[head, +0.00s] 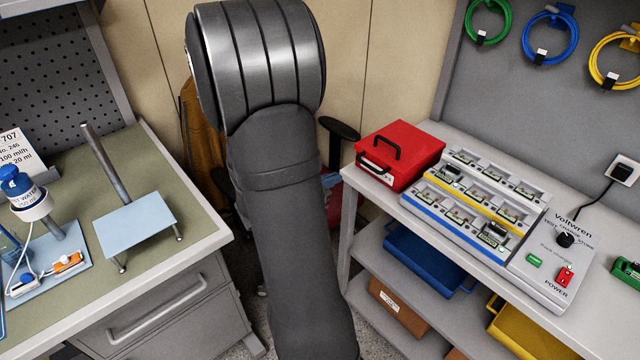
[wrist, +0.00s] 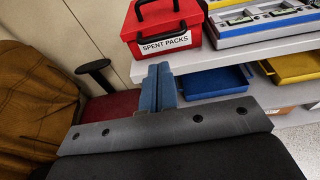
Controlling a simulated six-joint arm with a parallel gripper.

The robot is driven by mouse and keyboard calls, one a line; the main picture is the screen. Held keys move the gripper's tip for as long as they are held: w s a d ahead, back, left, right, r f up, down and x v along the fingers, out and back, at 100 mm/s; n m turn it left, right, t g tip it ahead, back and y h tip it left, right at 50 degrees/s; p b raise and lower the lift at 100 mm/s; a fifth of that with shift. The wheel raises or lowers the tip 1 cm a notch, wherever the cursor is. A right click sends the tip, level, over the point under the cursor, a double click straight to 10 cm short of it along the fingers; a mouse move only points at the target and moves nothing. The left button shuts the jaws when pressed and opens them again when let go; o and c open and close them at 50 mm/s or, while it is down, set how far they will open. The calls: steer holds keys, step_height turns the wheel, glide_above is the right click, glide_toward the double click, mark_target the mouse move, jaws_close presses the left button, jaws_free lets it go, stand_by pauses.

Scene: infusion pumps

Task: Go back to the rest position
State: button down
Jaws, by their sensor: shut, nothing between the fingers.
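My gripper (wrist: 158,88) shows in the wrist view with its two blue fingers together and nothing between them. It hangs in the air in front of the right bench. The red box labelled "SPENT PACKS" (wrist: 162,32) is beyond the fingertips. In the head view my arm rises through the middle between the two benches, and the gripper itself does not show there. The same red box (head: 400,155) sits closed on the left end of the right bench, with a black handle on top.
The charger (head: 475,205) with battery slots stands beside the red box. The left bench (head: 160,155) holds a light-blue stand (head: 137,224) and a pump with a bottle (head: 30,192). A chair with a brown jacket (wrist: 38,100) stands between the benches. Blue (head: 425,262) and yellow bins (head: 530,335) sit on lower shelves.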

mark_target(367, 165)
steer(key=shift+v, duration=1.75)
steer(key=x, duration=1.4)
steer(key=v, duration=1.4)
steer(key=shift+x, duration=7)
